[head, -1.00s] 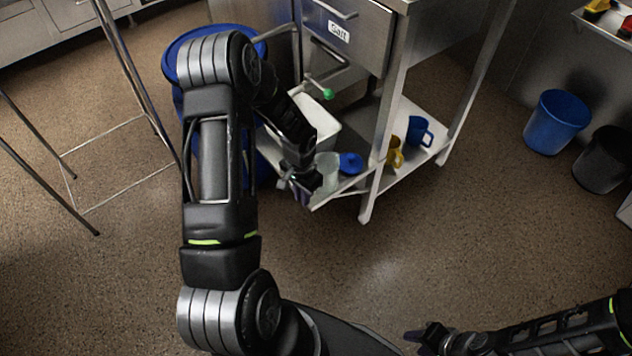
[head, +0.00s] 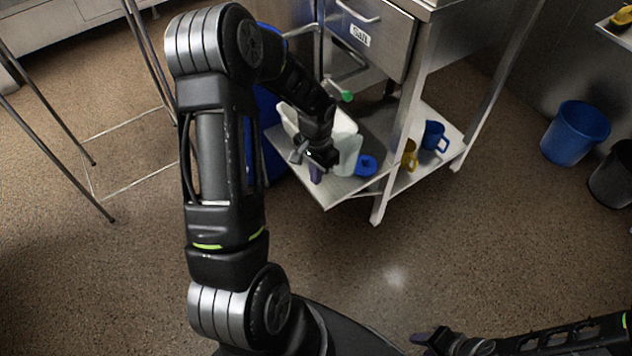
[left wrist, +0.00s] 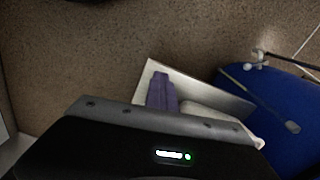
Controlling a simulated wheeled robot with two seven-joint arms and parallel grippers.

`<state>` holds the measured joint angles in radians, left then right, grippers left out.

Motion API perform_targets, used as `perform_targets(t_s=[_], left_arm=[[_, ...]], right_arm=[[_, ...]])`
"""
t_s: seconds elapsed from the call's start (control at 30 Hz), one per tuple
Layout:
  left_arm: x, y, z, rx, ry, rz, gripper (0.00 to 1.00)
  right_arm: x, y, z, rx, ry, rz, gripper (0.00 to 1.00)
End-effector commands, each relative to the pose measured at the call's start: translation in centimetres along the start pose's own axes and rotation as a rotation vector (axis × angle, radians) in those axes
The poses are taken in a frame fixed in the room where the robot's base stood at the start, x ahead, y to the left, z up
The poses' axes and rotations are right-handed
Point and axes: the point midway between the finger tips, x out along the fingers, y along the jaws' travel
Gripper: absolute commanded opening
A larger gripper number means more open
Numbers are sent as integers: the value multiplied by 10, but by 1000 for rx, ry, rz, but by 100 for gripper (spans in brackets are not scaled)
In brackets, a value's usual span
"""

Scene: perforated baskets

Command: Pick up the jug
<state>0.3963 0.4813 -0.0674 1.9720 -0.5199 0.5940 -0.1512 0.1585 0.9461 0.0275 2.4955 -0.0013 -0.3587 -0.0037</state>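A pale, translucent jug-like vessel (head: 347,157) stands on the lower shelf of the steel cart in the head view, partly hidden by my left gripper. I cannot make out its handle. My left gripper (head: 312,168) is just left of it, low over the shelf's front left corner; contact cannot be judged. Its purple finger (left wrist: 162,92) shows in the left wrist view, over the pale shelf corner. The finger opening is not clear. My right gripper (head: 432,340) is at the bottom edge, away from the cart, its opening unclear.
A blue lid-like item (head: 367,166) lies right of the vessel. A yellow mug (head: 409,156) and blue mug (head: 434,136) stand beyond the cart leg. A white tub (head: 290,119) is behind my gripper. A blue bin (left wrist: 265,115) is beside the shelf. Floor in front is clear.

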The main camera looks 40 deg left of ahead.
Motion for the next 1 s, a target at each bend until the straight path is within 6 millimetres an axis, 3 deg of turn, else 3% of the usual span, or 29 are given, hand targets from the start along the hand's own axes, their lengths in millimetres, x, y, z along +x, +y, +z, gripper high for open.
perform_targets(t_s=[0.67,1.0], left_arm=[[-4,0,0,0,-2,1,0],[-4,0,0,0,-1,0,28]], right_arm=[[0,0,0,0,0,0,36],[0,0,0,0,0,0,36]])
